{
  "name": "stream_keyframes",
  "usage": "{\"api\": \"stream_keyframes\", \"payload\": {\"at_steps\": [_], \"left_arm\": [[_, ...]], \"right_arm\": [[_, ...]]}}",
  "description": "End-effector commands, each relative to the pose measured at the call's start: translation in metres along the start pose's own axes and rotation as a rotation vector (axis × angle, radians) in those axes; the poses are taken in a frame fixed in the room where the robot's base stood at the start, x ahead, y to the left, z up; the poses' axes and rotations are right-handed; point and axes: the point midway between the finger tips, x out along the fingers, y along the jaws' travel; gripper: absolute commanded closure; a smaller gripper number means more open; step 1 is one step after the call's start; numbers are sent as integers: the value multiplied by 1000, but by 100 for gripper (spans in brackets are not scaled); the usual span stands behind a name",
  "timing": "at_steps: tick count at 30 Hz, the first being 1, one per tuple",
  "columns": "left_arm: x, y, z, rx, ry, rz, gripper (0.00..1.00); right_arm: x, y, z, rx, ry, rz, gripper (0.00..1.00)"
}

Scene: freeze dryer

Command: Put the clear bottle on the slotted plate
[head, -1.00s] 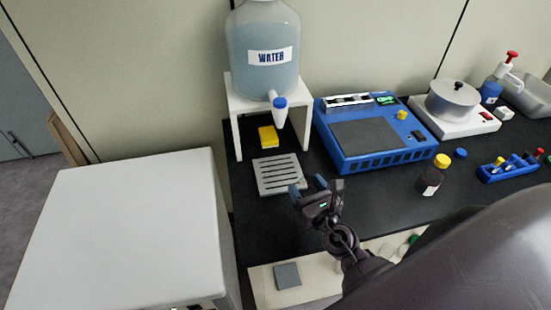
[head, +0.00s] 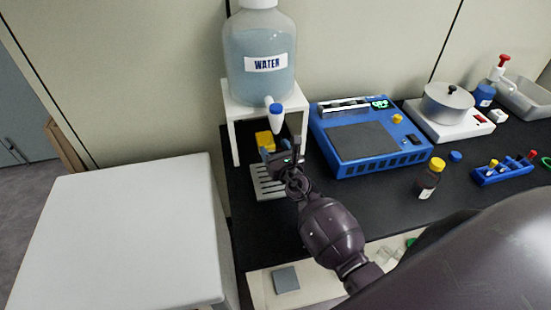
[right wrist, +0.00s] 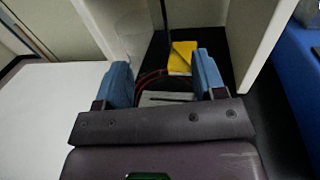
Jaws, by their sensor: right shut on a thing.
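The slotted plate (head: 266,187) is light grey and lies on the black bench in front of the white water stand. Its right part is hidden behind my right gripper (head: 280,154), which is over the plate's back edge in the head view. In the right wrist view the blue fingers stand apart around a clear thing with thin reddish lines, which I take as the clear bottle (right wrist: 152,80). The plate (right wrist: 165,98) shows faintly beyond it. The bottle is hard to make out in the head view. I cannot tell whether it touches the plate. My left gripper is not in view.
The water jug (head: 262,65) stands on the white stand (head: 234,118), its blue-capped spout (head: 274,112) hanging near my gripper. A yellow sponge (head: 264,138) lies under the stand. The blue device (head: 365,140) is right.

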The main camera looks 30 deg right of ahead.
Motion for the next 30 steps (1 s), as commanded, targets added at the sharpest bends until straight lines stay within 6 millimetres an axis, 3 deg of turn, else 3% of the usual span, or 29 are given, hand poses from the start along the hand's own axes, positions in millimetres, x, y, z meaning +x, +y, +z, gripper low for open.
{"api": "stream_keyframes", "payload": {"at_steps": [9, 22, 23, 24, 27, 30], "left_arm": [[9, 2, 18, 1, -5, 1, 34], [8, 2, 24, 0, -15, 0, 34], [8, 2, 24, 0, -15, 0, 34], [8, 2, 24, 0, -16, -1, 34], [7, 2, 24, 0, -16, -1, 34], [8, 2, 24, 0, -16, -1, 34]], "right_arm": [[0, 0, -36, -3, 3, 1, 60], [0, 0, -39, -2, 1, 0, 60], [0, 0, -38, -2, 1, 0, 32], [0, 0, -37, -1, 1, 0, 26], [0, 0, -37, -1, 1, 0, 11], [0, 0, -37, -1, 1, 0, 11]]}}
